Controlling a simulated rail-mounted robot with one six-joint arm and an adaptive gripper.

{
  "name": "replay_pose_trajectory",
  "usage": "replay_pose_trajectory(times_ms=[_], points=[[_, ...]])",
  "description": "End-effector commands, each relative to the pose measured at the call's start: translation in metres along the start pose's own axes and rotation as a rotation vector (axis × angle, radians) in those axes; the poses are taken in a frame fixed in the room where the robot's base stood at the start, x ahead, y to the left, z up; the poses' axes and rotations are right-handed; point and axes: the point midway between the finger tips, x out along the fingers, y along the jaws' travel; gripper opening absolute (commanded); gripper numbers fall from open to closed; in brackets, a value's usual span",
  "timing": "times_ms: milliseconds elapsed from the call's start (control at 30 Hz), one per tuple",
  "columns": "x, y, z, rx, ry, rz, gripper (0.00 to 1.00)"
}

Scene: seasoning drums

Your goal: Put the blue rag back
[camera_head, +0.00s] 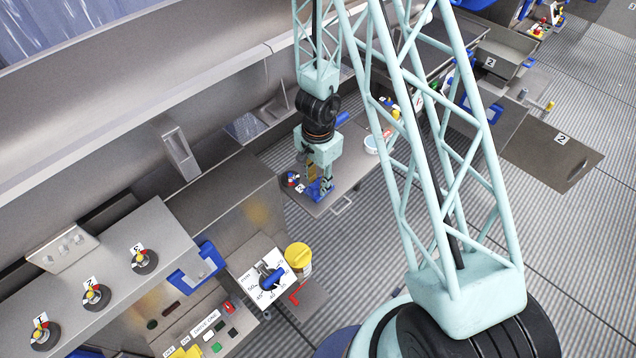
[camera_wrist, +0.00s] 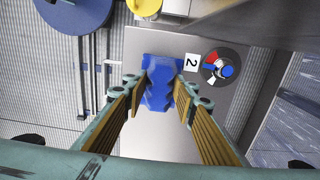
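The blue rag (camera_head: 319,190) is at the near end of a grey metal tabletop, directly under my gripper (camera_head: 318,178). In the wrist view, the crumpled rag (camera_wrist: 159,72) lies between the two fingertips of my gripper (camera_wrist: 161,88). The fingers stand apart, one on each side of the rag, close against its edges. I cannot tell whether they press on it. A "2" label (camera_wrist: 192,62) and a round dial with red, white and blue parts (camera_wrist: 218,67) are just right of the rag. Part of the rag is hidden by the fingers in the head view.
Ribbed floor (camera_head: 350,250) is open to the right.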

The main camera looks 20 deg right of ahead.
Motion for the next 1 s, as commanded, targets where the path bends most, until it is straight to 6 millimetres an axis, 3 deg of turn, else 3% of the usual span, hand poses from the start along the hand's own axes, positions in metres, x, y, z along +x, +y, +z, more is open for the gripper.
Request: replay_pose_trajectory(times_ms=[1000], points=[[-0.051, 0.000, 0.000, 0.000, 0.000, -0.001, 0.26]])
